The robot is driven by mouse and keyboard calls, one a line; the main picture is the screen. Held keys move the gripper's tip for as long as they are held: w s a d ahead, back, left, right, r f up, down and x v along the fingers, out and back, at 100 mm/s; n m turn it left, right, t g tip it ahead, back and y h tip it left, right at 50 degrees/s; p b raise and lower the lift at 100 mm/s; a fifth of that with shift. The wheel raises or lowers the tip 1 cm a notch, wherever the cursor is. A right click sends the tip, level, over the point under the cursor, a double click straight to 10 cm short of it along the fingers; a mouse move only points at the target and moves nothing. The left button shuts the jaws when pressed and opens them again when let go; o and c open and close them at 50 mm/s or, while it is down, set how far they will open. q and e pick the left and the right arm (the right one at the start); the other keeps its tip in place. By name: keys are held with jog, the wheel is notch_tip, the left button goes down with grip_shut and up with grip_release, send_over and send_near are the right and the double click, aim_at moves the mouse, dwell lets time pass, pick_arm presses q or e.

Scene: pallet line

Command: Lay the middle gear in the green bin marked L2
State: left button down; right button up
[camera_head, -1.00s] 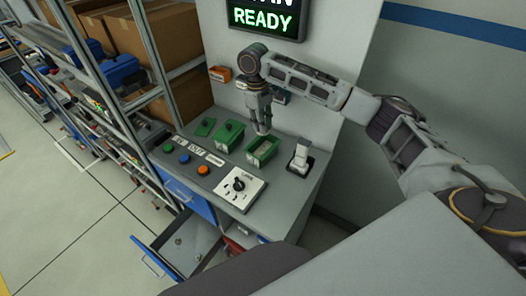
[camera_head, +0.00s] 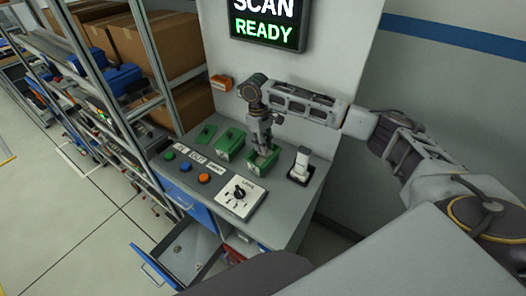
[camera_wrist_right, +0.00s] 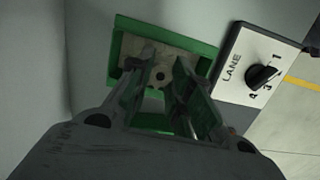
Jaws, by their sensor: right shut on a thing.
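My right gripper (camera_head: 263,151) points down into the rightmost green bin (camera_head: 254,167) on the grey bench. It is shut on a piece that is mostly hidden in the head view. In the right wrist view, the fingers (camera_wrist_right: 172,85) reach inside the green bin's rim (camera_wrist_right: 117,50). A grey-brown piece with a dark round hole, seemingly the gear (camera_wrist_right: 150,55), shows at the fingertips; its teeth cannot be made out. Whether it touches the bin floor cannot be told. The bin's marking is not readable. My left gripper is not in view.
A lane dial (camera_head: 240,196), coloured buttons (camera_head: 203,178) and a white-topped device (camera_head: 301,164) surround the bin. A drawer (camera_head: 183,256) hangs open below. The screen (camera_head: 264,28) reads SCAN READY.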

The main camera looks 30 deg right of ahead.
jog(key=shift+f, duration=0.2)
jog(key=shift+f, duration=1.85)
jog(key=shift+p, duration=0.3)
jog(key=o, duration=0.8)
jog(key=r, duration=0.4)
jog(key=w+r+b, duration=0.1)
jog(key=r, duration=0.7)
jog(key=shift+w+a+b, duration=0.15)
jog(key=shift+a+b, duration=0.15)
jog(key=shift+a, duration=0.1)
